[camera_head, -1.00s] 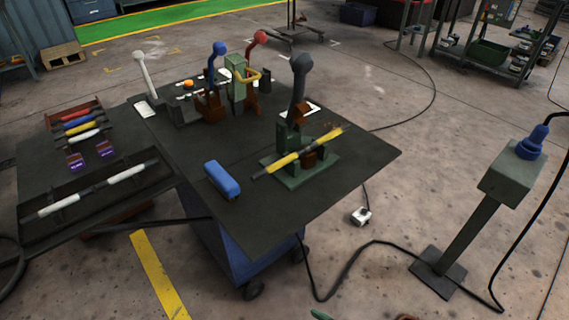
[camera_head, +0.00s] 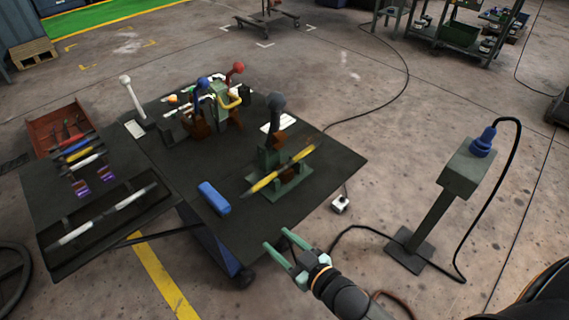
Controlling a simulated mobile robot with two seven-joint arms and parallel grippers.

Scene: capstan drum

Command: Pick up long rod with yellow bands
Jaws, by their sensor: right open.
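The long rod with yellow bands (camera_head: 265,182) lies at a slant across a green stand (camera_head: 275,192) near the right part of the dark table. Its yellow ends stick out on both sides of the stand. My right gripper (camera_head: 277,239) has green fingers and is open and empty. In the picture it is below the rod, off the table's front right edge, apart from the rod. My left gripper is out of view.
A blue block (camera_head: 214,198) lies on the table left of the stand. A dark-knobbed lever (camera_head: 275,116) stands behind the rod. A rod with white bands (camera_head: 75,235) lies in a left tray. A post with a blue plug (camera_head: 481,145) stands right.

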